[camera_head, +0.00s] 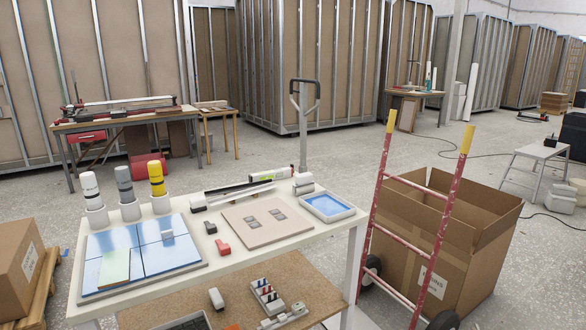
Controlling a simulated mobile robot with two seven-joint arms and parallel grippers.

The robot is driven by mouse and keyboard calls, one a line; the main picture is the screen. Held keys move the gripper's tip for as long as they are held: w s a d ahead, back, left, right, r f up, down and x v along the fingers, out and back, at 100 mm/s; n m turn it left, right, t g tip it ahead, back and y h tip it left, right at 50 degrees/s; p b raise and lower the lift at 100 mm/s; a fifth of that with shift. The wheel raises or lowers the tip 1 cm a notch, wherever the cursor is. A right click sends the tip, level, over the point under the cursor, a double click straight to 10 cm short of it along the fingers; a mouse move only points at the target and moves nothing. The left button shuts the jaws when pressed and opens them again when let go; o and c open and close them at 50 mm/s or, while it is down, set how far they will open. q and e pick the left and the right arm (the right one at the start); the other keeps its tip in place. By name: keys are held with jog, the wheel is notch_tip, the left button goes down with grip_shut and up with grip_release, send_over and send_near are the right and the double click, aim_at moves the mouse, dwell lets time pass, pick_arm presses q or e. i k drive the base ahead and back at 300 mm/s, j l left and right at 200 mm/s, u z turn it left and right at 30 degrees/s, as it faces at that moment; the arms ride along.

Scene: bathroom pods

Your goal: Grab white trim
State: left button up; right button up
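No object is clearly recognisable as the white trim. A long thin white and dark strip (238,195) lies along the back of the white worktable (340,222). A tall white length (469,92) stands upright by the pods at the back right, and it may also be trim. Neither of my grippers shows in the head view, and nothing is seen held.
Several capped bottles (157,180), blue tiles (170,257), a beige panel (267,222) and a blue-filled tray (327,206) crowd the worktable. A red hand truck (440,225) and an open cardboard box (450,225) block its right side. Floor beyond is partly clear.

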aim_at(215, 201)
jog(key=u, duration=0.5)
jog(key=i+l+u, duration=0.1)
jog(key=u, duration=0.3)
jog(key=l+u, duration=0.15)
jog(key=u, duration=0.25)
jog(key=i+l+u, duration=0.1)
jog(key=u, duration=0.35)
jog(key=l+u, duration=0.25)
jog(key=l, duration=0.25)
jog(key=l+u, duration=0.25)
jog(key=l, duration=0.2)
jog(key=l+u, duration=0.15)
jog(key=l, duration=0.8)
jog(key=k, duration=0.05)
